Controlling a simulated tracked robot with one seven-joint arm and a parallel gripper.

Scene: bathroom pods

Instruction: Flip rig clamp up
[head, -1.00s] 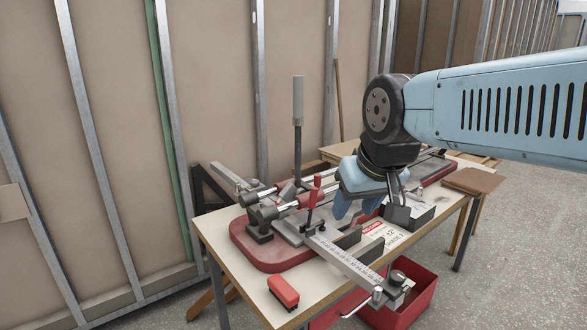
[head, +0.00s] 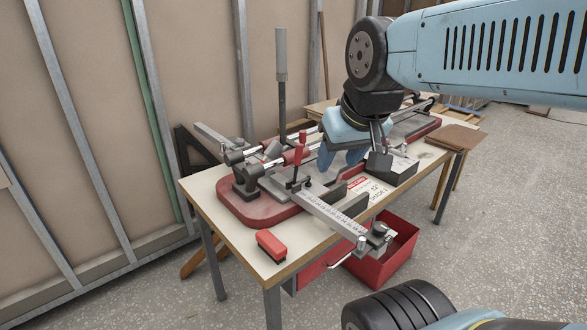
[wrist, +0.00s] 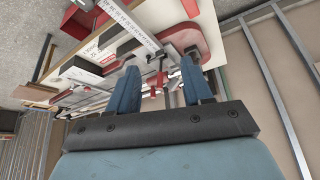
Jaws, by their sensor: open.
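The rig clamp (head: 298,153) has a red handle and a dark spindle. It stands at the near side of the red-based rig (head: 262,210), beside the steel ruler bar, and its handle looks roughly upright in the head view. My gripper (head: 338,158) is open and empty, pointing down just right of the clamp. In the wrist view, the clamp's red handle (wrist: 158,79) shows between the two blue fingers of my gripper (wrist: 160,66). I cannot tell whether a finger touches it.
The ruler bar (head: 322,217) juts past the table's front edge. A red block (head: 271,245) lies on the table (head: 214,191) near its corner. A red crate (head: 392,262) sits below. A grey post (head: 281,80) rises behind the rig. Open floor lies at right.

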